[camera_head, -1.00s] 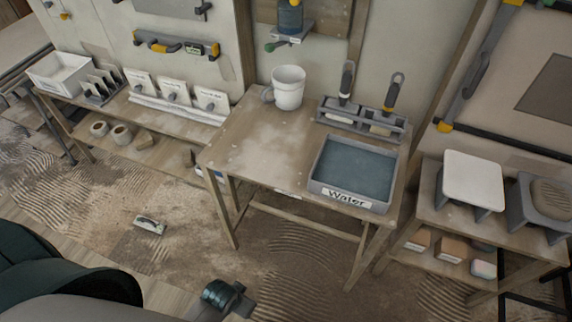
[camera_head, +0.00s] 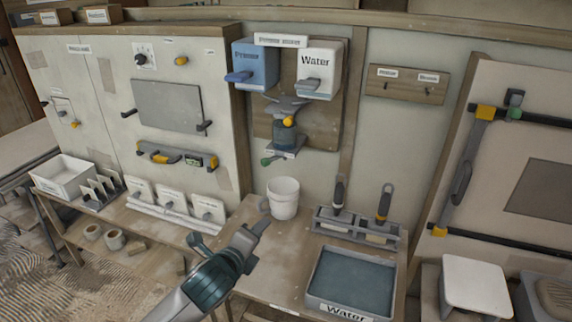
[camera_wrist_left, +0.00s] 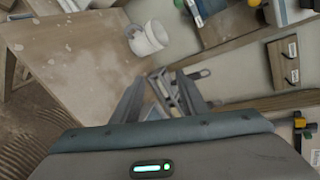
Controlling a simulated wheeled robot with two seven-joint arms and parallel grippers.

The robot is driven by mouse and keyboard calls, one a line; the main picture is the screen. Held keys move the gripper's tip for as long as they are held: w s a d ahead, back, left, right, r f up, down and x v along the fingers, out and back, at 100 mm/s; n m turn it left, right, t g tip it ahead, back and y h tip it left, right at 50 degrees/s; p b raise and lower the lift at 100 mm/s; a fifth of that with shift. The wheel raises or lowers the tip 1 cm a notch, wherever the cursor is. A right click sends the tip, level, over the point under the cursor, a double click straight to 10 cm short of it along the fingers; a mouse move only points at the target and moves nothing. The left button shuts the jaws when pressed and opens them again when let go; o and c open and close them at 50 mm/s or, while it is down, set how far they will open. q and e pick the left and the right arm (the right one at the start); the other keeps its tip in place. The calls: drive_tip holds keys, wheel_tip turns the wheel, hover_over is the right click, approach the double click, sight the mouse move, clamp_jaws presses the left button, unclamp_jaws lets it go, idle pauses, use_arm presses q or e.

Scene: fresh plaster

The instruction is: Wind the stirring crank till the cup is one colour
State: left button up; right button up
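A mixing stand on the back board holds a dark blue-grey cup (camera_head: 284,137) on a small shelf. A dark crank (camera_head: 287,104) with a yellow knob sits above it; a green-tipped lever sticks out at the shelf's left. Whether the cup's contents are one colour cannot be told. My left gripper (camera_head: 262,224) is over the table, below the stand and just left of a white bucket (camera_head: 284,200), apart from the crank. In the left wrist view its fingers (camera_wrist_left: 158,95) are open with nothing held. My right gripper is not in view.
A blue Primer dispenser (camera_head: 256,63) and a white Water dispenser (camera_head: 319,70) hang above the crank. The table (camera_head: 262,262) bears the bucket, a brush holder (camera_head: 355,228) and a Water tray (camera_head: 350,280). The wall between the bucket and the stand is clear.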

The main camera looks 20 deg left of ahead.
use_arm(q)
drive_tip(key=w+r+m+t, duration=0.1)
drive_tip(key=w+r+m, duration=0.2)
drive_tip(key=r, duration=0.3)
drive_tip(key=w+a+r+m+t, duration=0.1)
drive_tip(key=w+r+m+t, duration=0.1)
drive_tip(key=r, duration=0.4)
drive_tip(key=w+a+r+m+t, duration=0.1)
drive_tip(key=w+r+m, duration=0.3)
drive_tip(key=r+m, duration=0.1)
drive_tip(key=shift+r+m+t+h, duration=0.3)
drive_tip(key=shift+r+m+h, duration=0.1)
drive_tip(key=shift+m, duration=0.2)
drive_tip(key=shift+w, duration=0.1)
drive_tip(key=p, duration=0.5)
approach(287, 123)
drive_tip(key=w, duration=0.9)
drive_tip(key=shift+d, duration=0.2)
drive_tip(key=c, duration=0.9)
clamp_jaws()
